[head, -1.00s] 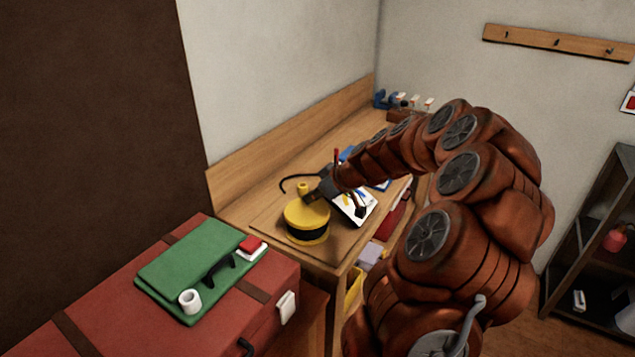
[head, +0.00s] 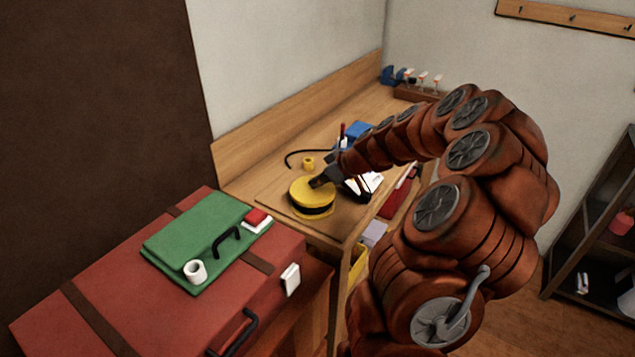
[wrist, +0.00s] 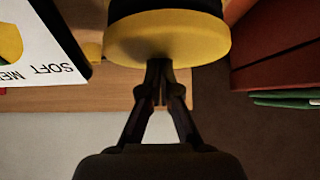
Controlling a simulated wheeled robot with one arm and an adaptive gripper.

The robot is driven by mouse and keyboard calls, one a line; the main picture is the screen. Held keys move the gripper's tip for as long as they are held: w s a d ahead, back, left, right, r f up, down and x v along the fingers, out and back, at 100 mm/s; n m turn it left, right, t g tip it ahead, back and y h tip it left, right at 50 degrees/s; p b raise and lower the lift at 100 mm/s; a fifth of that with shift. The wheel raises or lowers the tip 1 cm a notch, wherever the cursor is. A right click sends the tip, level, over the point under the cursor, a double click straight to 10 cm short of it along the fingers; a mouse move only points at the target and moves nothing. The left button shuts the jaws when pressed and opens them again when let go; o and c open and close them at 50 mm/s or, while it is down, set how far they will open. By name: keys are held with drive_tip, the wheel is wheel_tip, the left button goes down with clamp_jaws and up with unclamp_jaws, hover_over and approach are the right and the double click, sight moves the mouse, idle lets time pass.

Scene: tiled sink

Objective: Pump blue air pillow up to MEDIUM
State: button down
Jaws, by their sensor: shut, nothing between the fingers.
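The yellow pump (head: 311,190) with a black bellows band stands on the wooden bench. My gripper (head: 318,182) is shut and empty, its tips at the pump's top. In the wrist view the fingertips (wrist: 160,62) meet the yellow disc (wrist: 190,45), apparently touching it. A white gauge card (wrist: 45,45) there reads "SOFT" and the start of another word; its pointer cannot be read. In the head view the card (head: 372,183) is partly behind my arm. A blue thing (head: 358,131), possibly the air pillow, shows partly behind my arm; its fullness cannot be told.
A small yellow knob (head: 308,163) and a black hose (head: 300,153) lie behind the pump. A red case (head: 110,275) carrying a green case (head: 205,240) stands at front left. A rack of small items (head: 420,90) is at the bench's far end.

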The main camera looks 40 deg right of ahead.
drive_tip(key=shift+s+a+f+b, duration=0.1)
drive_tip(key=shift+f+b, duration=1.05)
drive_tip(key=shift+f, duration=0.3)
drive_tip(key=r, duration=0.2)
drive_tip(key=r+b, duration=0.1)
drive_tip(key=r, duration=0.1)
drive_tip(key=shift+d+r, duration=0.2)
drive_tip(key=shift+r, duration=0.2)
drive_tip(key=b+v, duration=0.2)
drive_tip(key=v, duration=0.7)
drive_tip(key=shift+s+r, duration=0.25)
drive_tip(key=shift+r, duration=0.05)
